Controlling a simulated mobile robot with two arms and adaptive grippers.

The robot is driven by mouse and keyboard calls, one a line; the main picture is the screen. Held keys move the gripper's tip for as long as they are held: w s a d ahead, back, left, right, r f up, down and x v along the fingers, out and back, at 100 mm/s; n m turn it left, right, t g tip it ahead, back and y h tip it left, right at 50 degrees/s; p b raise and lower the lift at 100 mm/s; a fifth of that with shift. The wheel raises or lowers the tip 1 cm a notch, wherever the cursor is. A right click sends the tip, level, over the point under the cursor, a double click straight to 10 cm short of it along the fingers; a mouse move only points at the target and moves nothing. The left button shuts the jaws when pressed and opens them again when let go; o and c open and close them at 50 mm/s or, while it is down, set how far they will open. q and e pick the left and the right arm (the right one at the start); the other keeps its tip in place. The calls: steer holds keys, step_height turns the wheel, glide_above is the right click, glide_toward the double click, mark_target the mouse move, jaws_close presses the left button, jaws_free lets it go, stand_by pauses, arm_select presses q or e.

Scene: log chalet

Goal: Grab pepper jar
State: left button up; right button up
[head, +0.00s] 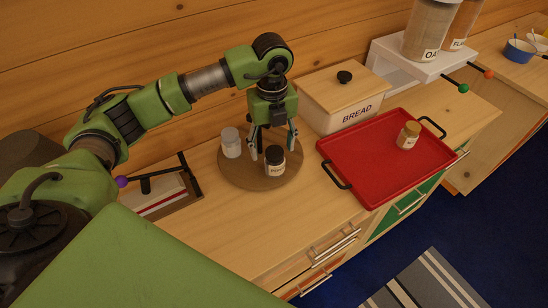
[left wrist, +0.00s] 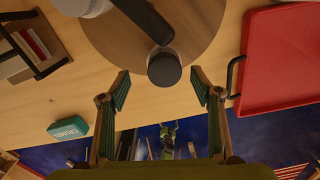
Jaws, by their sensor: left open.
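The pepper jar (head: 275,160) has a black lid and a pale label. It stands upright on a round wooden board (head: 231,180) on the counter, toward the board's front edge. My left gripper (head: 273,143) points down over the board, open, with its fingers around or just behind the jar; I cannot tell if they touch it. In the left wrist view the jar's dark lid (left wrist: 164,69) shows just beyond the open left fingertips (left wrist: 161,88), roughly centred between them. My right gripper is not in view.
A white-lidded jar (head: 231,141) stands left of the pepper jar on the board. A red tray (head: 352,168) with a gold-lidded jar (head: 408,135) lies to the right. A bread box (head: 338,98) stands behind. A teal box (left wrist: 68,128) shows in the left wrist view.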

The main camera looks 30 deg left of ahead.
mark_target(275, 161)
arm_select(q)
steer(key=shift+w+f+p, duration=0.2)
steer(key=shift+f+p, duration=0.15)
steer(key=shift+f, duration=0.75)
step_height(275, 161, down, 4)
steer(key=shift+w+d+r+p, duration=0.15)
steer(key=shift+r+p, duration=0.1)
steer(key=shift+p, duration=0.7)
steer(key=shift+f, duration=0.6)
steer(key=c, duration=1.1)
steer(key=shift+c, duration=1.1)
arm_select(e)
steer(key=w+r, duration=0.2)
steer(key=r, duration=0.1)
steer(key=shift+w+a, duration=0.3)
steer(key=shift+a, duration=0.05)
